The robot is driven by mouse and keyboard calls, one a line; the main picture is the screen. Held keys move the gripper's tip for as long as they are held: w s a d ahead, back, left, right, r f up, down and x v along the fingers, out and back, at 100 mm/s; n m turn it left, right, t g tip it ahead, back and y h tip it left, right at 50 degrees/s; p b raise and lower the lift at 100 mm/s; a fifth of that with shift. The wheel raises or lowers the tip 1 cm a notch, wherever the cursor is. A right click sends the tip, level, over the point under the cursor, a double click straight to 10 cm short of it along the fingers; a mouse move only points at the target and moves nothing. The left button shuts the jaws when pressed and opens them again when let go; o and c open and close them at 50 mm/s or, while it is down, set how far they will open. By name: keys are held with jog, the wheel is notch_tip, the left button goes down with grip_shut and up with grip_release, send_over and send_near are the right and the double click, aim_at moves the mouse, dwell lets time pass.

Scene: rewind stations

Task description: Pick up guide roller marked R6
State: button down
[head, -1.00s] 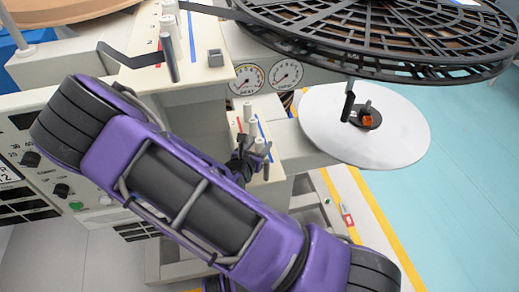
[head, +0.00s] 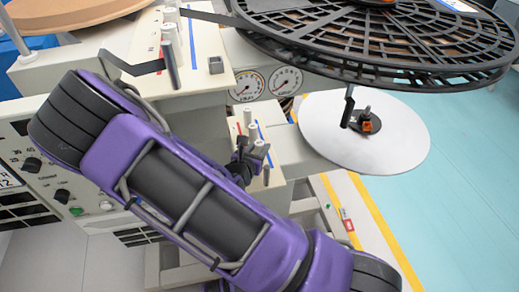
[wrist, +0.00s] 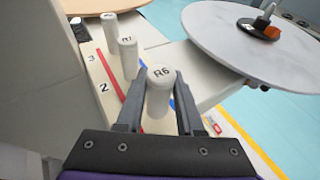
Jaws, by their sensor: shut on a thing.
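The guide roller marked R6 (wrist: 159,90) is a pale cylinder with its label on the top face. In the wrist view it stands between the two dark fingers of my gripper (wrist: 157,112), which are shut on it. Its lower end is hidden, so I cannot tell whether it still touches the panel. In the head view my gripper (head: 246,160) is small and dark, over the lower cream panel (head: 269,131), partly behind my purple arm. I cannot make out R6 clearly there.
The roller marked R7 (wrist: 128,57) and another pale roller (wrist: 110,30) stand just beyond R6, beside a red line and printed numbers. A pale disc (head: 320,130) on a spindle is close on the right. A large black reel (head: 420,73) overhangs above.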

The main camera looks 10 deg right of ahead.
jog(key=r, duration=0.3)
jog(key=r+p, duration=0.1)
jog(key=r, duration=0.2)
jog(key=shift+s+a+p, duration=0.2)
jog(key=shift+p, duration=0.1)
jog(key=s+a+p, duration=0.1)
jog(key=s+a, duration=0.8)
jog(key=s, duration=0.5)
jog(key=shift+a+f, duration=0.15)
jog(key=shift+f, duration=0.05)
